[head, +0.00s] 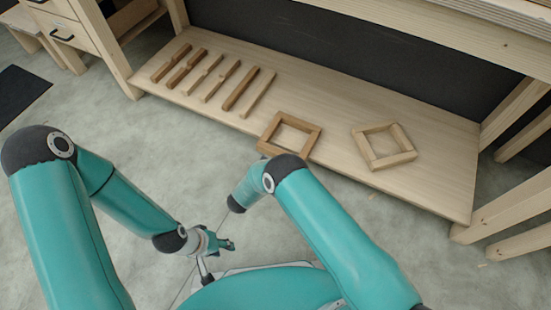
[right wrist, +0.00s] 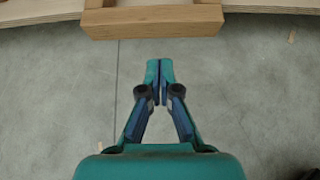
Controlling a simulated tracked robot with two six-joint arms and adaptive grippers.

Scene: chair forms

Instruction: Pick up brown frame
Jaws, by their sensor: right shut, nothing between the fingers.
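The brown frame (head: 268,132), a square of wooden bars, lies flat at the front edge of the low wooden shelf. Part of its near side is hidden behind my right arm in the head view. In the right wrist view, one bar of it (right wrist: 152,22) crosses the top of the picture. My right gripper (right wrist: 160,62) is shut and empty, apart from the bar and pointing toward it. That gripper is hidden in the head view. My left gripper (head: 230,244) is low over the floor, away from the frame; its finger opening is unclear.
A lighter wooden frame (head: 362,148) lies to the right on the same shelf (head: 440,165). Several loose wooden bars (head: 240,89) lie in a row at the left. A tabletop (head: 450,40) overhangs the shelf, with wooden legs (head: 500,205) at the right. The shelf between bars and frames is clear.

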